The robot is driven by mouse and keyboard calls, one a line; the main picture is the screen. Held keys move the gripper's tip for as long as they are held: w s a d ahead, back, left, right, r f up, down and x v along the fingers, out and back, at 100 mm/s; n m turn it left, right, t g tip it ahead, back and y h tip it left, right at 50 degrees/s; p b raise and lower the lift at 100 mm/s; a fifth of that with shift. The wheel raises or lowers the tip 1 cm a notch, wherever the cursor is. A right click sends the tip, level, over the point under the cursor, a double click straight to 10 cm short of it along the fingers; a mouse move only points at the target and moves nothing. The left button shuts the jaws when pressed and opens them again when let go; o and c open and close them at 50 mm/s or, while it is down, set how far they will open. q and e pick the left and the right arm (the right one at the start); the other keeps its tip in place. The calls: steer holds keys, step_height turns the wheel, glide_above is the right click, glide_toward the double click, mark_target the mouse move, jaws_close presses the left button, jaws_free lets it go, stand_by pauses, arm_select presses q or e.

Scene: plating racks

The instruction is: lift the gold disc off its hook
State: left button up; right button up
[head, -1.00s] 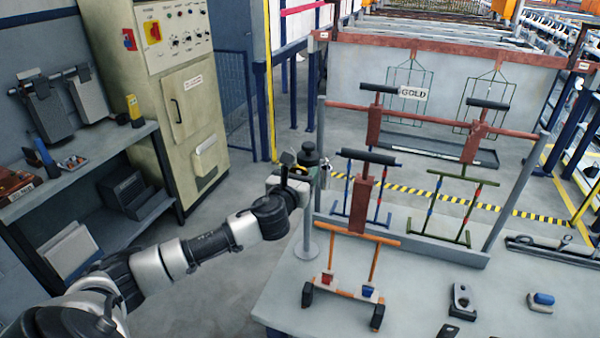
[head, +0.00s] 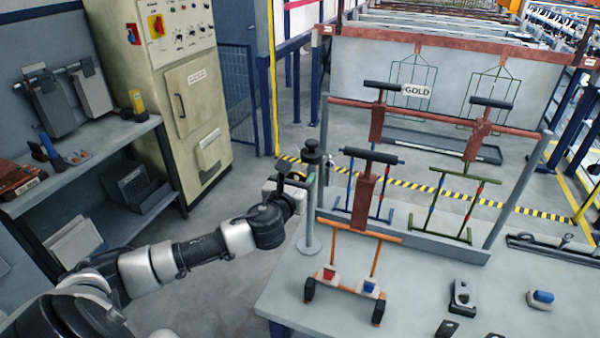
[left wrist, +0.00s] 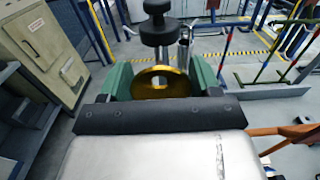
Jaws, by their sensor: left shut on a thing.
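The gold disc (left wrist: 178,84) is a flat ring with a round hole. In the left wrist view it sits between the green fingers of my left gripper (left wrist: 161,78), which is shut on it. In the head view my left gripper (head: 299,179) is beside a grey stand (head: 310,225) with a black knob (head: 312,150); the disc is hard to make out there. In the left wrist view the black knob (left wrist: 158,28) and a shiny metal piece (left wrist: 185,45) are just beyond the disc. I cannot tell whether the hook still passes through the hole. My right gripper is not in view.
A red-brown rack (head: 450,121) with hanging coloured frames stands on the grey table (head: 420,290). Small devices lie at the table's front right. A shelf (head: 85,165) and cabinet (head: 190,110) stand left.

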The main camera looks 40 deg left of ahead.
arm_select(q)
steer(key=shift+r+p+v, duration=0.2)
steer(key=shift+p+v, duration=0.15)
steer(key=shift+v, duration=0.9)
steer(key=shift+r+p+v, duration=0.15)
steer(key=shift+p+v, duration=0.15)
steer(key=shift+v, duration=0.95)
